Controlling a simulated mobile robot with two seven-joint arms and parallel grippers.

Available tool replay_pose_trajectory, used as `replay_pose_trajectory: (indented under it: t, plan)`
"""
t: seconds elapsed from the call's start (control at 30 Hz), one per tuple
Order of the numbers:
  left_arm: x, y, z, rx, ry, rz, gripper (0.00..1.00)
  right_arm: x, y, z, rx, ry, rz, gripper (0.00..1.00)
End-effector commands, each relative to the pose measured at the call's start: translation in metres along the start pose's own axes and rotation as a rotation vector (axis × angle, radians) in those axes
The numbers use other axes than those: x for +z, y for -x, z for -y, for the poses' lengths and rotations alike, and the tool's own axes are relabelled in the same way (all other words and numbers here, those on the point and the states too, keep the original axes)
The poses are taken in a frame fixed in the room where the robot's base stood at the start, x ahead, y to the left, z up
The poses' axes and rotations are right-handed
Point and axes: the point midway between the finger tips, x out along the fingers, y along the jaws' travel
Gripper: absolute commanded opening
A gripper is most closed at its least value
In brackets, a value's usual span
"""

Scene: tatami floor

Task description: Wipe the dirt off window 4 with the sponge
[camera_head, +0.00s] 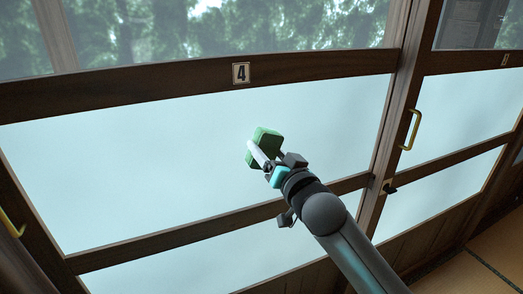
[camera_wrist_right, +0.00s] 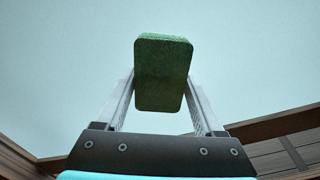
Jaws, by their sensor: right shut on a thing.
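The window with the number 4 plate (camera_head: 241,73) has a pale frosted pane (camera_head: 130,150) below the plate. The pane looks evenly pale, and I make out no dirt on it. My right gripper (camera_head: 262,153) is shut on the green sponge (camera_head: 268,140) in front of the right half of this pane. In the right wrist view the sponge (camera_wrist_right: 162,75) sits between the two fingers (camera_wrist_right: 160,98), with the pale pane behind it. I cannot tell whether the sponge touches the pane. My left gripper is not in view.
Dark wooden frame bars surround the pane. A brass handle (camera_head: 411,129) is on the panel to the right, and another handle (camera_head: 11,222) is at the lower left. A dark latch (camera_head: 389,187) is on the post. Tatami floor (camera_head: 462,275) shows at the lower right.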

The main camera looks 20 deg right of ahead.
Motion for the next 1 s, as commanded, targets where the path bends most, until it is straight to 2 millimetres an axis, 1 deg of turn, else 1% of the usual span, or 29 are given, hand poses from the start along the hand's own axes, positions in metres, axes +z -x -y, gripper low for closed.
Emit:
replay_pose_trajectory:
  t: [0.03,0.43,0.57,0.83,1.0]
  plan:
    - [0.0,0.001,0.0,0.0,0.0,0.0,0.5,-0.003,-0.001,-0.007,0.014,0.006,-0.003,0.26]
    - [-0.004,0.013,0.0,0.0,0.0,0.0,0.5,-0.015,0.001,-0.036,0.015,0.007,-0.001,0.26]
    - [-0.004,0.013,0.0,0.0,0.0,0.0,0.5,-0.015,0.001,-0.038,0.013,0.006,-0.002,0.26]
    - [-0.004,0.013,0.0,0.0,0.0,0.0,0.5,-0.014,0.003,-0.037,0.01,0.004,0.0,0.26]
    - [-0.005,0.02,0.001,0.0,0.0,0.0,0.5,-0.015,0.017,-0.035,0.008,0.001,0.001,0.26]
